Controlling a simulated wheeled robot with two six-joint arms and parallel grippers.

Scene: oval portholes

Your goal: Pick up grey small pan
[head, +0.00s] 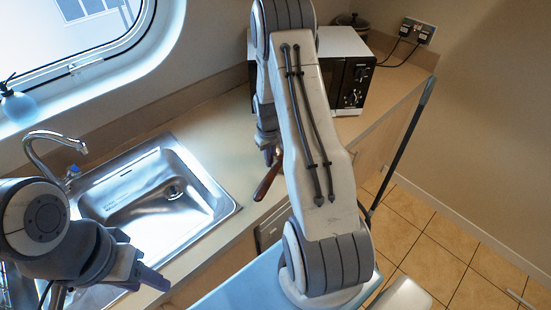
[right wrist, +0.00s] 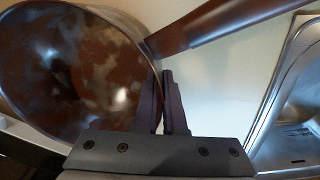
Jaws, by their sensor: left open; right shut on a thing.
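The pan (right wrist: 75,75) fills the left of the right wrist view, with a mottled brown and grey surface. Its brown handle (right wrist: 225,25) runs to the upper right there. My right gripper (right wrist: 165,75) is shut on the pan's rim near the handle. In the head view my right arm hides the pan's body; only the handle (head: 267,183) shows beside the right gripper (head: 270,152), over the counter's front edge. My left gripper (head: 152,277) is open and empty over the near edge of the sink.
A steel sink (head: 205,192) with a tap (head: 55,140) lies left of the pan. A microwave (head: 354,85) stands at the back of the counter (head: 215,120), with a dark pot (head: 352,22) behind it. A blue bottle (head: 17,105) stands on the window sill.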

